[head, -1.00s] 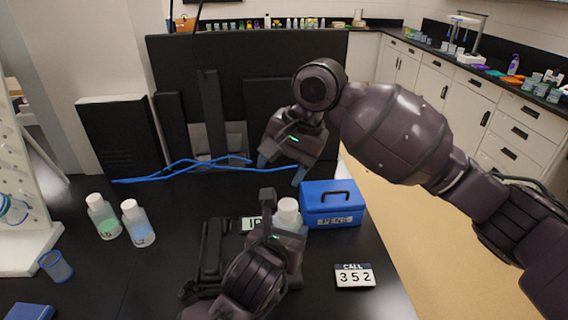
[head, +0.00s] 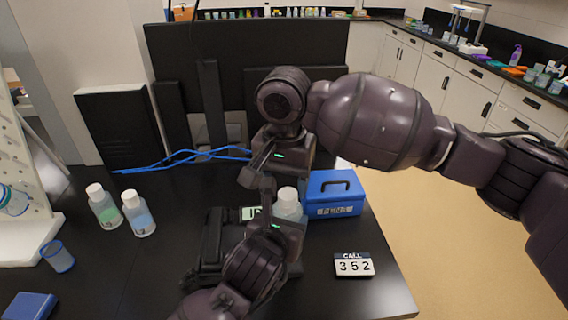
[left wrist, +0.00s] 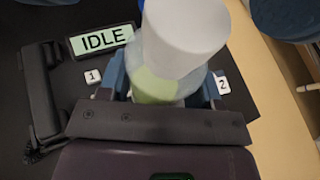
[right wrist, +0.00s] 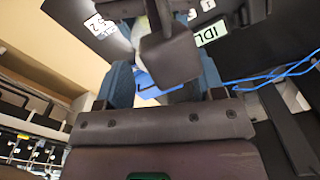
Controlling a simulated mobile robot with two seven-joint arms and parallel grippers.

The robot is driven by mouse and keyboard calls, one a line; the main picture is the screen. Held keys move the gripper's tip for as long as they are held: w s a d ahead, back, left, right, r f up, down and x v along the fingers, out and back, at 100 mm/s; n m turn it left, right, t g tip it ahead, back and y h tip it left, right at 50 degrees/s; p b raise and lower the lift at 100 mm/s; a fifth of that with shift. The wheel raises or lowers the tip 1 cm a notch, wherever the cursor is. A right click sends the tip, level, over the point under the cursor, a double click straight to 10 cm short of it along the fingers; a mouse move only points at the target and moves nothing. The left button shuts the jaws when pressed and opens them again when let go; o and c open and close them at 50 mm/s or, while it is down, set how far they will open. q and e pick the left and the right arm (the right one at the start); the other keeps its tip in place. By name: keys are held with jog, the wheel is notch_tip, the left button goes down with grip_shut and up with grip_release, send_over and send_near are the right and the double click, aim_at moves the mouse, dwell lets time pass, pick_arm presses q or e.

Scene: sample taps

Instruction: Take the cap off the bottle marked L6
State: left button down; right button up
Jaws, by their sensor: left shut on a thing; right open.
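A bottle (head: 289,209) with a white cap (left wrist: 185,28) and pale green liquid stands upright near the table's middle. My left gripper (left wrist: 163,85) is shut on the bottle's body, with blue fingers on both sides. My right gripper (head: 278,168) is open just above and behind it. Two more white-capped bottles, one with green liquid (head: 105,210) and one with blue (head: 139,217), stand at the left. I cannot read any L6 mark.
A device with an IDLE display (left wrist: 101,40) and keys 1 and 2 sits by the held bottle. A blue PENS box (head: 334,196) stands close on the right. A CALL 352 sign (head: 354,265) is in front. Blue cables (head: 185,158) lie behind.

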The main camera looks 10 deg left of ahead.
jog(key=shift+f, duration=1.1)
jog(key=shift+c, duration=0.3)
jog(key=shift+a, duration=0.1)
jog(key=c, duration=0.9)
jog(key=o, duration=1)
jog(key=shift+o, duration=0.2)
jog(key=shift+r, duration=0.1)
